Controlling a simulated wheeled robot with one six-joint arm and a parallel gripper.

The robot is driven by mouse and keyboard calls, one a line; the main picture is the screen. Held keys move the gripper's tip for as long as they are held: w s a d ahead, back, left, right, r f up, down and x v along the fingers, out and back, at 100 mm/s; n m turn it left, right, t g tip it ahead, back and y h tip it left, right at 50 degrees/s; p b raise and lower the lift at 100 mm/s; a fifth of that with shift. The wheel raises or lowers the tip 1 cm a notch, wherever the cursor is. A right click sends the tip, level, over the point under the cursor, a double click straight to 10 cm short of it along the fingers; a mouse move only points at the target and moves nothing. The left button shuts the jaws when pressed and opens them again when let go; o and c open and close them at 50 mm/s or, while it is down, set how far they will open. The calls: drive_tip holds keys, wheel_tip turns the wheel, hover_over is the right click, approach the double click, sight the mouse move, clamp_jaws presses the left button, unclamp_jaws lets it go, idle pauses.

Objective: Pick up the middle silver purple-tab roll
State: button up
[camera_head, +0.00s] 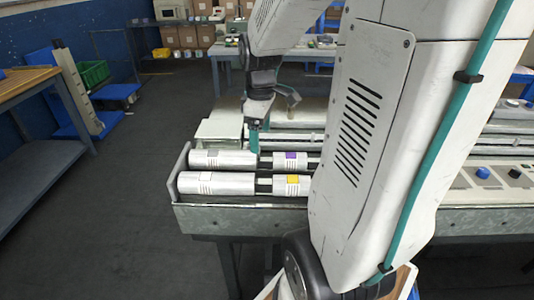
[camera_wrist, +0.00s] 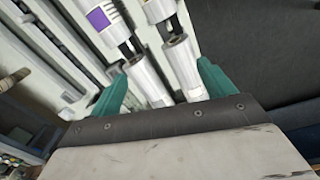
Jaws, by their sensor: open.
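The silver roll with the purple tab (camera_head: 291,160) lies in the back row of the wrapper bed, partly hidden by my arm. In the wrist view its purple-tab end (camera_wrist: 99,19) shows at the upper left, beyond my left finger. My gripper (camera_head: 256,138) hangs above and behind the back row, near the dark gap left of this roll. In the wrist view my gripper (camera_wrist: 163,70) has its teal fingers wide apart with nothing clamped. Two other silver roll ends show between the fingers; contact cannot be told.
Another silver roll (camera_head: 223,160) lies left in the back row. A front-row silver roll (camera_head: 216,184) lies nearer, with a yellow-tab roll (camera_head: 292,185) to its right. A metal end plate (camera_head: 180,172) closes the bed's left end. A blue knob (camera_head: 483,173) sits on the right panel.

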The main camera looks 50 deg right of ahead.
sight(290, 154)
drive_tip(key=d+f+n, duration=0.1)
drive_tip(key=d+f, duration=0.2)
drive_tip(key=d, duration=0.1)
drive_tip(key=d+f, duration=0.3)
drive_tip(key=d, duration=0.1)
drive_tip(key=d+f+n, duration=0.1)
drive_tip(key=d+f, duration=0.1)
drive_tip(key=d, duration=0.2)
drive_tip(key=shift+d+f+n, duration=0.25)
drive_tip(key=shift+f+n, duration=0.05)
drive_tip(key=shift+f, duration=0.1)
drive_tip(key=f, duration=0.5)
drive_tip(key=s+f, duration=0.1)
drive_tip(key=f, duration=0.1)
drive_tip(key=shift+f, duration=0.4)
drive_tip(key=shift+r, duration=0.1)
drive_tip(key=c, duration=1.3)
